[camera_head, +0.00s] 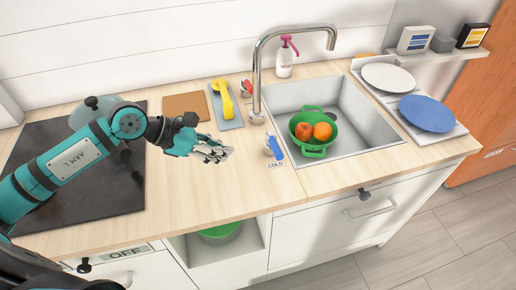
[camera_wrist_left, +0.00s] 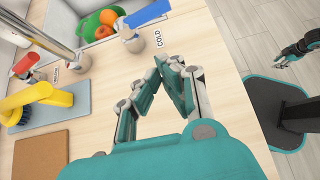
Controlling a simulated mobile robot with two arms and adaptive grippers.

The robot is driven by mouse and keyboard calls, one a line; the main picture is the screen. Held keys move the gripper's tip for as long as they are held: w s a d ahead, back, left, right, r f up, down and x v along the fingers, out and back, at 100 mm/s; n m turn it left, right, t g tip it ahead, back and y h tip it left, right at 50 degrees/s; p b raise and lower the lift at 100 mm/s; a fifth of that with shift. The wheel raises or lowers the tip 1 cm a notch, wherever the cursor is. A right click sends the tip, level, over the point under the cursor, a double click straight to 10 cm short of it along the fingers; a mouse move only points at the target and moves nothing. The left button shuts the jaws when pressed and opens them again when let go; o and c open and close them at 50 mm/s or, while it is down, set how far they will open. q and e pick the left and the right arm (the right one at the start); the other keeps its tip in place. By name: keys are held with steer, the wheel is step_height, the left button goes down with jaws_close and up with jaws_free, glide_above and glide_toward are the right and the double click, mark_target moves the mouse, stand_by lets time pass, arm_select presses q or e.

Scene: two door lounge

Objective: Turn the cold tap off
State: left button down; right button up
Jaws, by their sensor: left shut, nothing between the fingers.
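The cold tap (camera_head: 276,147) is a small blue lever on a metal base, left of the sink beside a COLD label. Its blue lever (camera_wrist_left: 146,19) also shows at the top of the left wrist view. My left gripper (camera_head: 218,151) is shut and empty above the counter, left of the cold tap and apart from it. Its fingertips (camera_wrist_left: 172,70) point up in the wrist view, below the lever. The chrome faucet (camera_head: 257,75) arches over the sink; I see no clear water stream. A dark and teal hand (camera_wrist_left: 298,52), apparently my right gripper, shows at the wrist view's right edge.
A red-handled tap (camera_wrist_left: 25,64) stands across the faucet from the cold one. A yellow object (camera_head: 226,98) lies on a grey-blue board (camera_head: 229,118). A green colander (camera_head: 314,148) with fruit sits in the sink (camera_head: 365,125). The counter's front strip (camera_head: 240,195) is clear.

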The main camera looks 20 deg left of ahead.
mark_target(275, 147)
arm_select(q)
steer(key=p+x, duration=0.1)
steer(key=x, duration=0.4)
steer(key=shift+w+d+f+p, duration=0.1)
steer(key=shift+w+d+p, duration=0.15)
steer(key=shift+d+p, duration=0.1)
steer(key=w+d+p, duration=0.1)
steer(key=w+d, duration=0.1)
steer(key=d, duration=0.1)
steer(key=shift+p, duration=0.4)
steer(key=shift+w+d+f, duration=0.1)
steer(key=shift+w+d, duration=0.15)
steer(key=shift+d, duration=0.1)
steer(key=shift+w+d+b, duration=0.1)
steer(key=shift+d+b, duration=0.25)
steer(key=shift+d, duration=0.15)
